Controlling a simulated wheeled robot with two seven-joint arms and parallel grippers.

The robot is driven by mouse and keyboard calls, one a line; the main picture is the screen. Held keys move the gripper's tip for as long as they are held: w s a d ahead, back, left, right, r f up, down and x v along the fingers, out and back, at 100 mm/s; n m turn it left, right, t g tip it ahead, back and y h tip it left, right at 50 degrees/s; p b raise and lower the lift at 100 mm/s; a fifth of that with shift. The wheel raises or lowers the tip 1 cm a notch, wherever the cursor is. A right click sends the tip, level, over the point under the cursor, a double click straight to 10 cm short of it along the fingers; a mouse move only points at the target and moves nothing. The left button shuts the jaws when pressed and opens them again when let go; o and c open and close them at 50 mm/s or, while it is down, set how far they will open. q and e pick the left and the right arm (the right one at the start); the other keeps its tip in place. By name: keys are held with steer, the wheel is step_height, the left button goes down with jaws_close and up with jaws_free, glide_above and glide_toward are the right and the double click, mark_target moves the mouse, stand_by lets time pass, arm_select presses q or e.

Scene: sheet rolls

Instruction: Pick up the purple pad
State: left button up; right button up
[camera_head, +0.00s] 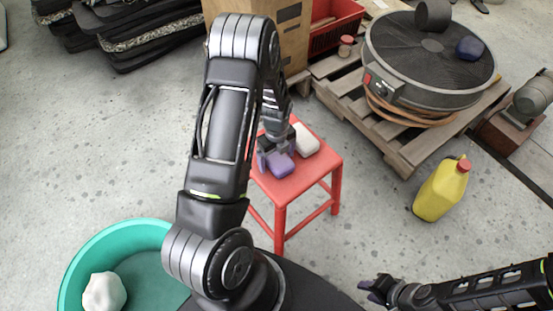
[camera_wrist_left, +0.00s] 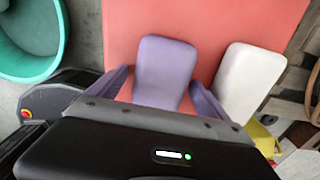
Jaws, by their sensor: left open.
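The purple pad (camera_head: 281,165) lies on the red stool (camera_head: 316,170), next to a white pad (camera_head: 305,140). In the left wrist view the purple pad (camera_wrist_left: 165,70) lies flat on the red seat (camera_wrist_left: 220,22), with the white pad (camera_wrist_left: 248,82) close to its right. My left gripper (camera_head: 274,158) is at the purple pad. Its purple-tipped fingers (camera_wrist_left: 160,92) are open, one on each side of the pad's near end; whether they touch it I cannot tell. My right gripper (camera_head: 372,287) is low at the right, away from the stool; its jaw opening is unclear.
A teal tub (camera_head: 95,247) holds a white lump (camera_head: 104,293) at lower left. A yellow jug (camera_head: 441,189) stands on the floor to the right. A wooden pallet (camera_head: 400,148) carries a round grey machine (camera_head: 430,65). A cardboard box (camera_head: 290,30) stands behind the stool.

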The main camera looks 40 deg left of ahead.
mark_target(276, 156)
arm_select(q)
steer(key=c, duration=1.4)
steer(key=shift+r, duration=0.15)
steer(key=shift+c, duration=0.3)
step_height(276, 156, up, 10)
steer(key=shift+f+p, duration=0.1)
steer(key=shift+p, duration=0.5)
